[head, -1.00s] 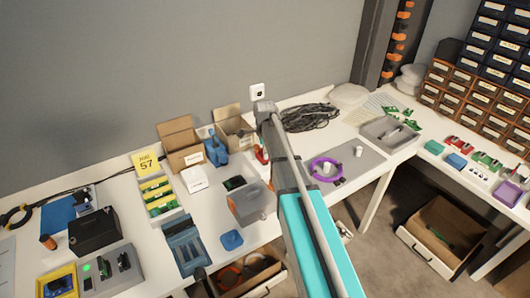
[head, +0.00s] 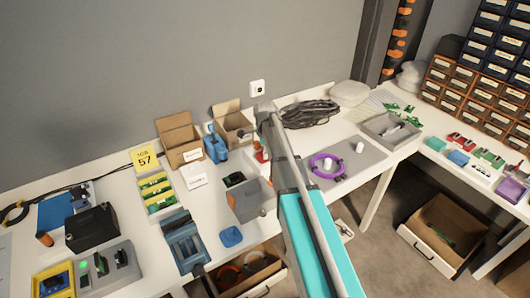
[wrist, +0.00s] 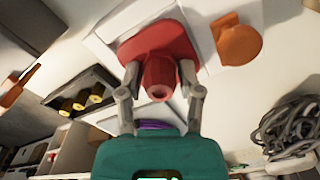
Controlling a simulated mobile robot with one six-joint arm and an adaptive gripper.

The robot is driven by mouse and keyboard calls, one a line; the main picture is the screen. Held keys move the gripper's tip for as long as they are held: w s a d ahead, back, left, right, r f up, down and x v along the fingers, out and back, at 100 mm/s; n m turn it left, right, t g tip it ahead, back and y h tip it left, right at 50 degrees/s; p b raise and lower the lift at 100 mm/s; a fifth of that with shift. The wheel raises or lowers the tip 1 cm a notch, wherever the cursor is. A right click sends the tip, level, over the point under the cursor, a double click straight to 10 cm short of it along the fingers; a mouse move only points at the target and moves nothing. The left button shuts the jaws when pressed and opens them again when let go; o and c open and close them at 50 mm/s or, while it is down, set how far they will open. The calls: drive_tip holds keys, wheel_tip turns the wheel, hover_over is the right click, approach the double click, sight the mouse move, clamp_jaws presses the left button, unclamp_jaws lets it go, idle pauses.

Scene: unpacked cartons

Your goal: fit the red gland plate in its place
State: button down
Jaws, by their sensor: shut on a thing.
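The red gland plate (wrist: 150,42) is a flat red piece with a round hollow boss facing the camera in the wrist view. My gripper (wrist: 158,88) is shut on it, with one grey finger on each side of the boss. A white surface with raised edges (wrist: 103,22) lies behind the plate; I cannot tell whether the plate touches it. In the head view a small red part (head: 262,155) shows beside my arm, near the grey box (head: 247,200). My arm hides the gripper there. The place for the plate is not clearly visible.
An orange round part (wrist: 238,42) lies close to the plate in the wrist view. A dark cable coil (head: 310,113), open cartons (head: 180,140) and a purple ring (head: 326,174) surround the arm on the white bench. A blue block (head: 231,236) lies near the front edge.

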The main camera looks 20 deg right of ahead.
drive_tip(key=shift+f+b, duration=0.5)
drive_tip(key=shift+f, duration=0.1)
drive_tip(key=shift+c, duration=0.9)
unclamp_jaws()
drive_tip(key=shift+r, duration=0.3)
wheel_tip(320, 180, up, 10)
drive_tip(key=p, duration=1)
drive_tip(key=shift+f, duration=0.2)
drive_tip(key=s+a+f+b, duration=0.1)
drive_tip(key=s+a, duration=1.7)
drive_tip(key=s, duration=0.5)
drive_tip(key=shift+a+f, duration=0.2)
drive_tip(key=shift+a, duration=0.15)
drive_tip(key=shift+w, duration=0.1)
